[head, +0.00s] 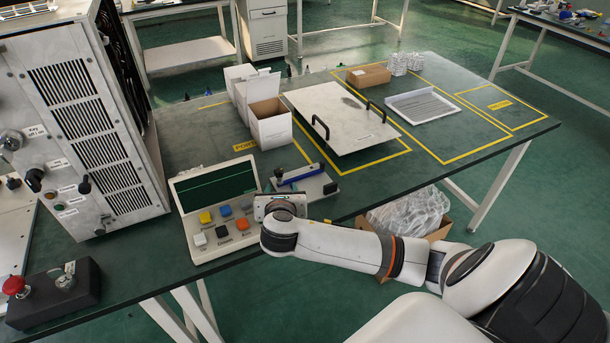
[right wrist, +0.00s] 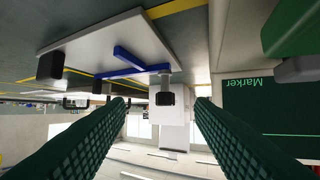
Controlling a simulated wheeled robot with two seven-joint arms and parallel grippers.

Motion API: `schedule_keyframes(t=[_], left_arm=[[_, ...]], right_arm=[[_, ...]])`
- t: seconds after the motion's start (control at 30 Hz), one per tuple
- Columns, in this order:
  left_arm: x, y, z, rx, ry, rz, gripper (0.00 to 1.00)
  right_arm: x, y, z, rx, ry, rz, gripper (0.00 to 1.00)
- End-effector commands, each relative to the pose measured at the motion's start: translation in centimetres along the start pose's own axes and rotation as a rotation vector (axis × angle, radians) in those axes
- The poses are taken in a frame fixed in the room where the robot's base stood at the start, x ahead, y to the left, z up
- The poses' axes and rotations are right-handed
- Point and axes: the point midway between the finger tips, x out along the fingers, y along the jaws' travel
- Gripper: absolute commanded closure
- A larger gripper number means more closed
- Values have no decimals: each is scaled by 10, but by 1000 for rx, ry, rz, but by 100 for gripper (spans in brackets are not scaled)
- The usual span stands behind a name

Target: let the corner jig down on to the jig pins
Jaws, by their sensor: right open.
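A blue L-shaped piece, which looks like the corner jig (head: 303,174), is over a small grey plate (head: 312,190) behind the button box. It also shows in the right wrist view (right wrist: 136,62), with a grey post with a black end by its corner. I cannot make out the jig pins or any gap under the jig.
A white plate with black handles (head: 335,105) and open white cartons (head: 270,125) stand further back. A grey cabinet (head: 75,110) is at left. A red stop button (head: 16,286) is at the front left. Bare green tabletop (head: 385,180) lies to the right.

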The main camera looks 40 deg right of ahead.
Motion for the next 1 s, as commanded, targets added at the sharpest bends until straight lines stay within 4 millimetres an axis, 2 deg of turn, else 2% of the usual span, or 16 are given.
schedule_keyframes(t=[0.2,0.37,0.57,0.8,1.0], left_arm=[[3,1,-15,1,21,1,64],[5,4,-25,3,36,5,64],[6,5,-20,3,30,6,64],[10,4,-12,2,15,6,64],[10,2,-11,0,14,2,64]], right_arm=[[38,0,1,1,-1,3,51],[58,-1,0,2,0,1,51],[72,-2,-1,2,0,2,51],[106,-7,-3,2,-1,1,51],[115,-7,-3,1,-1,-1,51]])
